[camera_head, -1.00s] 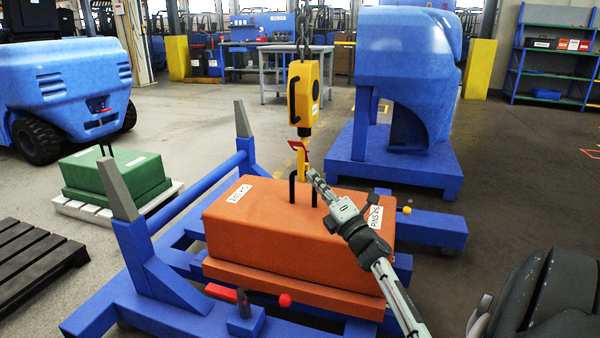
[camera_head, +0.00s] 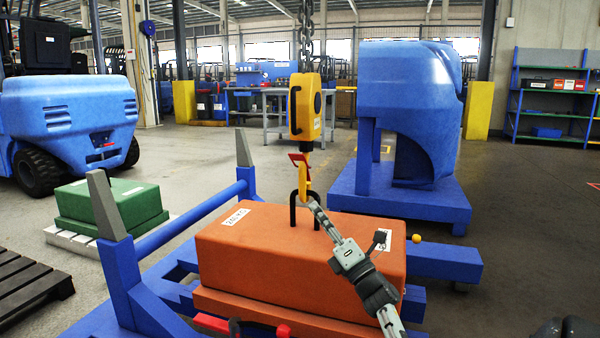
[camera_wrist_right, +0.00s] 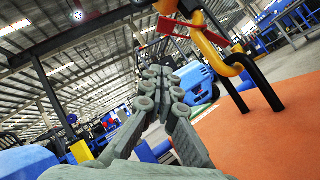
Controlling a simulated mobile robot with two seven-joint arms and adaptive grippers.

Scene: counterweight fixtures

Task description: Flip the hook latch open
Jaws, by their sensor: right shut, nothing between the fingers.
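The yellow hook (camera_head: 305,184) hangs below a yellow hoist block (camera_head: 304,105), with its red latch (camera_head: 299,159) on its upper left. Its lower curve overlaps the top of the black lifting loop (camera_head: 292,208) on the orange counterweight (camera_head: 250,243). My right gripper (camera_head: 313,207) is shut and empty, its tips just below the hook by the loop. In the right wrist view the shut fingers (camera_wrist_right: 165,92) are in front; the hook (camera_wrist_right: 225,55), red latch (camera_wrist_right: 172,22) and loop (camera_wrist_right: 262,82) are at upper right. Contact cannot be told.
The counterweight rests on a blue frame with grey-tipped posts (camera_head: 108,205). A green counterweight (camera_head: 112,206) stands at left beside a dark pallet (camera_head: 30,285). A blue machine body on a stand (camera_head: 400,205) is behind right. Open floor lies at right.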

